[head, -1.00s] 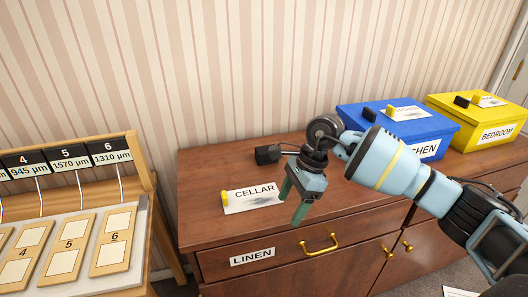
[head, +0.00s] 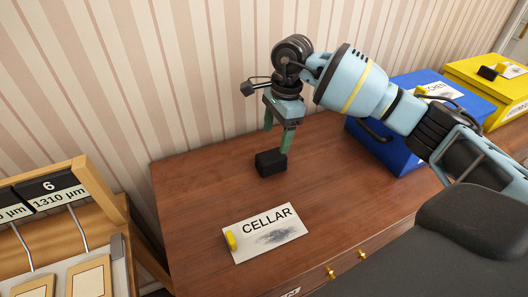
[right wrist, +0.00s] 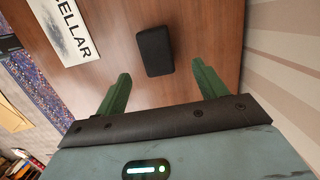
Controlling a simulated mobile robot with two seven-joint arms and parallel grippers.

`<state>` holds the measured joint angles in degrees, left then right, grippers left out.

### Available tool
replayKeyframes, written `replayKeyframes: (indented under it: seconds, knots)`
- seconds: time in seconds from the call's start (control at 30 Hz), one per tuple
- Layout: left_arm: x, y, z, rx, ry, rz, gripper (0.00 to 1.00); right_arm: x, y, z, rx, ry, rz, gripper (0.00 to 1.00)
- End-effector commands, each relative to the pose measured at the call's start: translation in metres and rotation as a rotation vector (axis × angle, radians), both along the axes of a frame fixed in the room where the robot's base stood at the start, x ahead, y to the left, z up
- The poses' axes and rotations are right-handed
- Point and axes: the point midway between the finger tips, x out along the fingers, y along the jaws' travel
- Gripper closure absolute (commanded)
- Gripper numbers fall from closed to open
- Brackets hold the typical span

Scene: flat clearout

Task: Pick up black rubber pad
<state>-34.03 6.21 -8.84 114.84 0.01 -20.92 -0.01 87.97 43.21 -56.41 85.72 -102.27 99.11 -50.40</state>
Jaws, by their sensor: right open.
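The black rubber pad (head: 270,162) is a small dark block lying on the brown dresser top, behind the CELLAR card. It also shows in the right wrist view (right wrist: 155,51), just beyond the fingertips and between their lines. My right gripper (head: 279,140) points down just above and behind the pad, its green fingers apart and empty. In the right wrist view the two open green fingers (right wrist: 162,82) stand either side, with the pad ahead of them and not between them. My left gripper is not in view.
The CELLAR card (head: 265,233) with a yellow piece (head: 231,241) lies at the front of the dresser top (head: 190,190). A blue box (head: 400,160) and a yellow box (head: 505,90) stand to the right. A wooden rack (head: 110,190) stands at left. The striped wall is close behind.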

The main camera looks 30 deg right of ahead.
Motion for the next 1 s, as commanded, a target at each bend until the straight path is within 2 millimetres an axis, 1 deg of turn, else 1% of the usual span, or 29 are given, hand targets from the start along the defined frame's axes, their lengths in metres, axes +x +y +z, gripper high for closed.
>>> replayKeyframes:
  seconds: [0.13, 0.27, 0.4, 0.57, 0.67, 0.8, 0.9, 1.0]
  knots:
    - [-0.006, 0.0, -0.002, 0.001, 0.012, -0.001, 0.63, 0.0, 0.001, -0.003, 0.0, 0.001, 0.0, 0.29]
    - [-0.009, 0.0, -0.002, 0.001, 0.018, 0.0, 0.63, 0.0, 0.002, -0.014, 0.0, 0.003, 0.0, 0.29]
    - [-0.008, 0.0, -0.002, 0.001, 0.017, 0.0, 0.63, 0.0, 0.005, -0.026, 0.001, 0.002, 0.0, 0.29]
    - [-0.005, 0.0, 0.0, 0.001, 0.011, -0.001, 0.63, 0.0, 0.005, -0.029, 0.0, 0.001, 0.0, 0.29]
    - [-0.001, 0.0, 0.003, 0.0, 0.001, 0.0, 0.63, -0.001, 0.008, -0.038, 0.001, 0.002, 0.0, 0.29]
    - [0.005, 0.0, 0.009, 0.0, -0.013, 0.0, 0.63, -0.002, 0.013, -0.057, 0.0, 0.001, 0.0, 0.29]
    - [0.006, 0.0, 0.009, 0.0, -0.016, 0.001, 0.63, -0.001, 0.015, -0.07, 0.001, 0.002, -0.001, 0.29]
    - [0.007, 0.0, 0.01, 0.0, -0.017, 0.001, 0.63, -0.001, 0.016, -0.076, 0.0, 0.001, 0.0, 0.29]
